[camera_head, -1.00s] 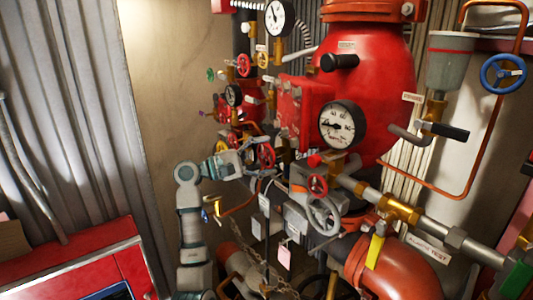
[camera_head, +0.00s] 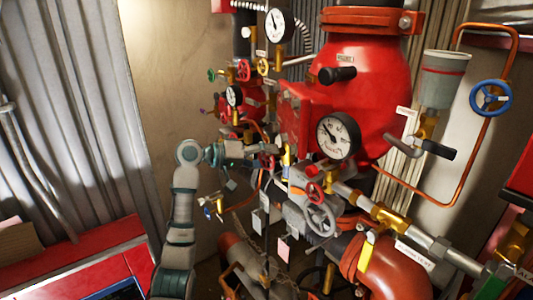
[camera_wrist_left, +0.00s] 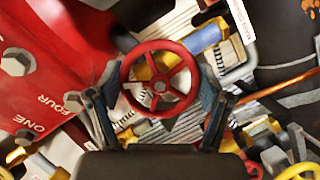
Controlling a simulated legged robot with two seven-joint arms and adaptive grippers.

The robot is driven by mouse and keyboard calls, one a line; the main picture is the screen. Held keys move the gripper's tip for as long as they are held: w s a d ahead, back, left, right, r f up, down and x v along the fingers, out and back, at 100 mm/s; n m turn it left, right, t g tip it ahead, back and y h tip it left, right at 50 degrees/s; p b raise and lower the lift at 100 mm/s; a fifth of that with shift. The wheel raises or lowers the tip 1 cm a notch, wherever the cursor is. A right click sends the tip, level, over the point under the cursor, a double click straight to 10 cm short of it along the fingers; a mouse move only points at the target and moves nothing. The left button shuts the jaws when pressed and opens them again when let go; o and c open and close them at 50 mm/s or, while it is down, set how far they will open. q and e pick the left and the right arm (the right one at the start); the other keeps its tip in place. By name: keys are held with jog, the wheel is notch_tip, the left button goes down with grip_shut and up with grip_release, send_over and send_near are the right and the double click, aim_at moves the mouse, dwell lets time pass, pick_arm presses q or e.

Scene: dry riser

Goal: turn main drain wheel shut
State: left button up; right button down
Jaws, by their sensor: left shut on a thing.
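A red spoked handwheel (camera_wrist_left: 160,78) sits in the middle of the left wrist view, face toward the camera. A white label (camera_wrist_left: 238,20) reading "MAIN DR…" is above and to its right, partly cut off. My left gripper (camera_wrist_left: 160,92) has one finger on each side of the wheel's rim and is shut on it. In the head view, my left gripper (camera_head: 262,152) reaches in from the left to the small red wheel (camera_head: 267,163), which it partly hides. My right gripper is in neither view.
A large red valve body (camera_head: 365,105) with a pressure gauge (camera_head: 338,136) stands right of the wheel. Pipes and hanging tags crowd the space below. Bare wall (camera_head: 170,90) lies left.

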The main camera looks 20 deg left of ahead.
pick_arm(q)
jog(key=m+y, duration=0.1)
jog(key=m+y+p, duration=0.1)
jog(key=m, duration=0.1)
jog(key=shift+f, duration=0.35)
jog(key=m+t+y+p, duration=0.1)
jog(key=m, duration=0.2)
jog(key=shift+y, duration=0.4)
jog(key=shift+t, duration=0.3)
jog(key=o, duration=0.9)
jog(key=shift+o, duration=0.9)
jog(key=shift+w, duration=0.1)
jog(key=shift+a+r, duration=0.1)
jog(key=shift+r, duration=0.05)
